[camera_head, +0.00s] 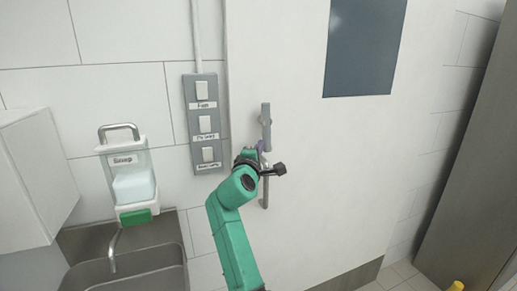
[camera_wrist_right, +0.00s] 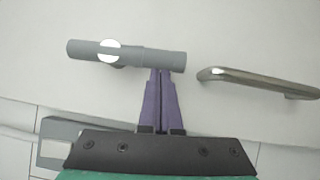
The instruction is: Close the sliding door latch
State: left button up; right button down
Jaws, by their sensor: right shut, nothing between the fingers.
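The white sliding door (camera_head: 300,150) fills the middle of the head view. Its grey bar-shaped latch (camera_head: 265,115) is upright near the door's left edge. In the wrist view the latch (camera_wrist_right: 85,49) lies across the upper left, with a pale round piece on it. My right gripper (camera_head: 262,147) is at the lower end of the latch in the head view. In the wrist view its purple fingers (camera_wrist_right: 160,76) are shut and empty, with tips at the latch's right part. I cannot tell whether they touch it. My left gripper is out of view.
A metal door handle (camera_head: 265,192) is just below the latch, partly hidden by my arm; it also shows in the wrist view (camera_wrist_right: 258,81). A grey switch panel (camera_head: 202,124) is on the wall left of the door. A soap dispenser (camera_head: 130,180) and sink (camera_head: 135,262) are farther left.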

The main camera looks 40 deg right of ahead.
jog(key=shift+d+f+n, duration=0.1)
jog(key=shift+d+n, duration=0.05)
jog(key=shift+n, duration=0.15)
jog(key=shift+s+d+f+n+t+h+b, duration=0.2)
jog(key=shift+d+n+t+h+b, duration=0.1)
jog(key=shift+d+n+t+b, duration=0.35)
jog(key=shift+s+d+f+n+t+h+b, duration=0.2)
jog(key=shift+d+n+t+h+b, duration=0.2)
jog(key=shift+n+b, duration=0.45)
jog(key=s+d+r+n+t+y+b, duration=0.1)
jog(key=d+r+n+t+y+b, duration=0.1)
jog(key=n, duration=0.5)
jog(key=s+d+r+n+t+y+b, duration=0.1)
jog(key=d+r+n+t+y+b, duration=0.1)
jog(key=d+n+t+b, duration=0.2)
jog(key=shift+s+d+n+t+y+b, duration=0.3)
jog(key=shift+n+t+b, duration=0.9)
jog(key=shift+n, duration=1)
jog(key=shift+w+d+r, duration=0.1)
jog(key=shift+r, duration=0.05)
